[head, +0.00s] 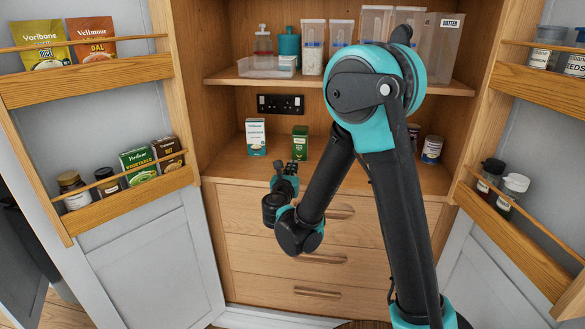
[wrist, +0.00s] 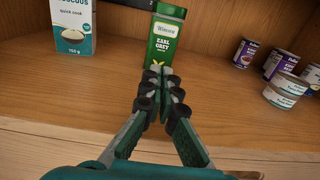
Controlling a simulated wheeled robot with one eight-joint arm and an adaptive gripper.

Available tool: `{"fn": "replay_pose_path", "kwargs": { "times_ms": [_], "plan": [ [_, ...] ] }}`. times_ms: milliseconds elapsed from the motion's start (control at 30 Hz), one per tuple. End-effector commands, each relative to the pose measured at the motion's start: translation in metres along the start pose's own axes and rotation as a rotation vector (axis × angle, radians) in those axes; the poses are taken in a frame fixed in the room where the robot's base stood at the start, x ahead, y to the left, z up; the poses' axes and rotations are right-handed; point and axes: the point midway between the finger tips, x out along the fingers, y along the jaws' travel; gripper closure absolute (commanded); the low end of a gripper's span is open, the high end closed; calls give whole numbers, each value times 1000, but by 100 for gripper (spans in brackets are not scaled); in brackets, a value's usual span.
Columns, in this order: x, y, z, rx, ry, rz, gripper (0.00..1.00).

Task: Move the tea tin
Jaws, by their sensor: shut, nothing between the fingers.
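The tea tin is a green box labelled Earl Grey (wrist: 165,40), standing upright on the wooden counter of the cupboard; it also shows in the head view (head: 300,143). My gripper (wrist: 162,78) is shut and empty. In the wrist view its fingertips lie in front of the tin and overlap the tin's lower part, so the tin's base is hidden. I cannot tell whether the fingertips touch it. In the head view my gripper (head: 286,168) is at the counter's front edge, just below and left of the tin.
A couscous box (wrist: 72,28) stands left of the tin. Several cans (wrist: 283,88) stand to the right. A shelf (head: 350,83) with clear containers is above. The open doors carry racks (head: 130,200) of jars and packets on both sides. The counter (wrist: 225,115) between tin and cans is clear.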

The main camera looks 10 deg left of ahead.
Motion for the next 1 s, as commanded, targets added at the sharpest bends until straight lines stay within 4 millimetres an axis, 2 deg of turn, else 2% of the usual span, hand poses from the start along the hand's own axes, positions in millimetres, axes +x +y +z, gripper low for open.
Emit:
{"fn": "replay_pose_path", "kwargs": {
  "times_ms": [33, 300, 500, 700, 1000],
  "plan": [
    [11, -2, 0, 0, 0, -4, 100],
    [64, -2, 0, 2, 1, -3, 100],
    [91, -1, 0, 2, 1, -2, 100],
    [102, -1, 0, 2, 1, -1, 100],
    [103, -1, 0, 2, 1, -1, 100]
  ]
}}
